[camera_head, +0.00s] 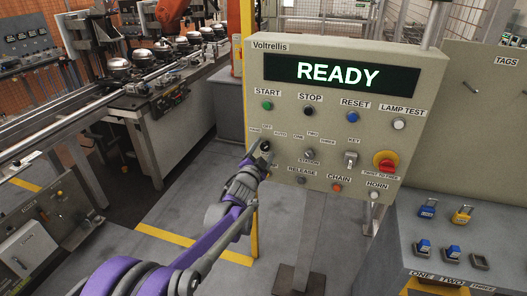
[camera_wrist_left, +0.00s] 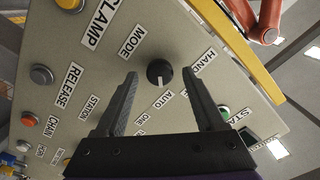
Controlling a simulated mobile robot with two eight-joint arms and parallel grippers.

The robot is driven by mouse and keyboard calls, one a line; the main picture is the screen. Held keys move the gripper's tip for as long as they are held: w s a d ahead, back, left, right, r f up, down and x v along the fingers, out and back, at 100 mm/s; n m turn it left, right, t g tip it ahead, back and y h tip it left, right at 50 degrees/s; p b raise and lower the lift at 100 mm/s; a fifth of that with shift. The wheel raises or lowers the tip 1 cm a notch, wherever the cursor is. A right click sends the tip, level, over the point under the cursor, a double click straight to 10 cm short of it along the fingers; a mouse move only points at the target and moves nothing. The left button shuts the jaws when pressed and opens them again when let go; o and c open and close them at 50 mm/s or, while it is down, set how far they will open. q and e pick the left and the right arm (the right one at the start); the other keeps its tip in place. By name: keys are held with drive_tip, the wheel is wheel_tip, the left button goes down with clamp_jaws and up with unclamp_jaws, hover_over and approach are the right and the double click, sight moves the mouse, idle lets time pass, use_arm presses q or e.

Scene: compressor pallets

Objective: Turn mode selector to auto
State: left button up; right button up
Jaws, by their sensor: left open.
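The mode selector is a round black knob (camera_wrist_left: 159,72) on the beige control panel (camera_head: 330,125). In the head view the knob (camera_head: 266,146) is at the panel's lower left, partly covered by my gripper. In the wrist view its white mark points down, towards the AUTO label (camera_wrist_left: 166,100). The HAND label (camera_wrist_left: 203,62) is to the right; the label between them is hidden by a finger. My left gripper (camera_head: 258,158) is open in front of the knob, one finger on each side in the wrist view. I cannot tell whether the fingers touch it. My right gripper is out of view.
A release button (camera_wrist_left: 41,75) and a clamp button (camera_wrist_left: 69,3) are near the knob. The red emergency stop (camera_head: 385,161) is at the panel's right. A yellow post (camera_head: 247,60) stands along the panel's left edge. A grey lockout box (camera_head: 455,235) stands at the right.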

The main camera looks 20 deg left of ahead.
use_arm(q)
drive_tip(key=shift+s, duration=0.1)
drive_tip(key=s+b, duration=0.1)
drive_tip(key=s, duration=0.9)
drive_tip(key=shift+s+a, duration=0.2)
drive_tip(key=shift+s, duration=0.15)
